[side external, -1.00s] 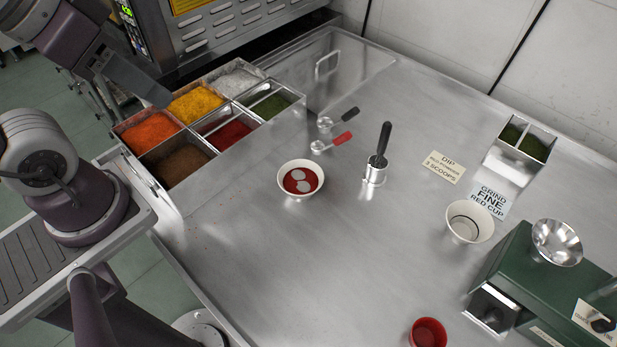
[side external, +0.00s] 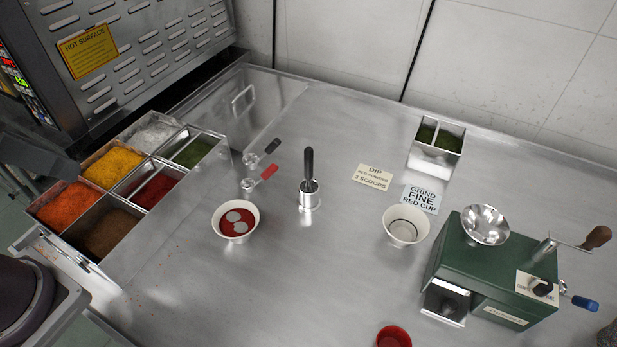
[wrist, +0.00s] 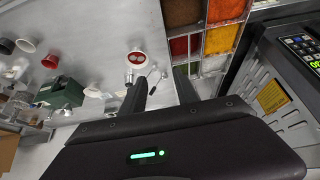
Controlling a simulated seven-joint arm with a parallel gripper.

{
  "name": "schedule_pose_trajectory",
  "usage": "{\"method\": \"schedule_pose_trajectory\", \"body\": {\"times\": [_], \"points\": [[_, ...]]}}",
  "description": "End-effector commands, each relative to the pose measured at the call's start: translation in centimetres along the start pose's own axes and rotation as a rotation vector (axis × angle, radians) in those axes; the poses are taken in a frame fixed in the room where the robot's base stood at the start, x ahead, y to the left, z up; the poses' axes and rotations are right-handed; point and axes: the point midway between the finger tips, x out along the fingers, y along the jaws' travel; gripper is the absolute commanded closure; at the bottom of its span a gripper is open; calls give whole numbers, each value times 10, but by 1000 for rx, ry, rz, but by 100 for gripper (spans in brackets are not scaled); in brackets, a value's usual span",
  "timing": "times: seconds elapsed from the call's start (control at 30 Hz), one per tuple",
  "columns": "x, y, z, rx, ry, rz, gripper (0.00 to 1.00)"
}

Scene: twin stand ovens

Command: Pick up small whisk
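A black-handled tool (side external: 308,166), apparently the small whisk, stands upright in a small metal cup (side external: 309,201) on the steel counter. Its lower end is hidden in the cup, so I cannot see any wires. A white bowl (side external: 236,233) with red contents and two pale discs sits to its left; the bowl also shows in the wrist view (wrist: 137,57). My gripper (wrist: 160,80) shows in the wrist view with its two dark fingers apart and nothing visible between them. It is away from the whisk, on the spice-bin side.
Two scoops, one black-handled (side external: 262,152) and one red-handled (side external: 260,177), lie behind the bowl. Spice bins (side external: 110,236) stand at the left. A white cup (side external: 405,225), green grinder (side external: 490,268) and red cup (side external: 393,337) are at the right. The middle front counter is clear.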

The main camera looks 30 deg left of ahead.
Motion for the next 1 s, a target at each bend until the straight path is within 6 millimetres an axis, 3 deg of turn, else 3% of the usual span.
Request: {"method": "schedule_pose_trajectory", "body": {"times": [0.27,0.37,0.47,0.6,0.67,0.73,0.8,0.9,1.0], "points": [[0,0,-2,-6,-2,1,58],[-1,4,-25,-90,-37,13,58],[10,18,-79,-295,-118,21,58],[59,52,-153,-635,-244,-25,58],[88,70,-174,-762,-286,-61,58],[130,94,-193,-914,-332,-117,58],[178,121,-203,-1067,-368,-188,58],[238,153,-201,-1244,-392,-284,58],[272,171,-194,-1349,-394,-344,58]]}}
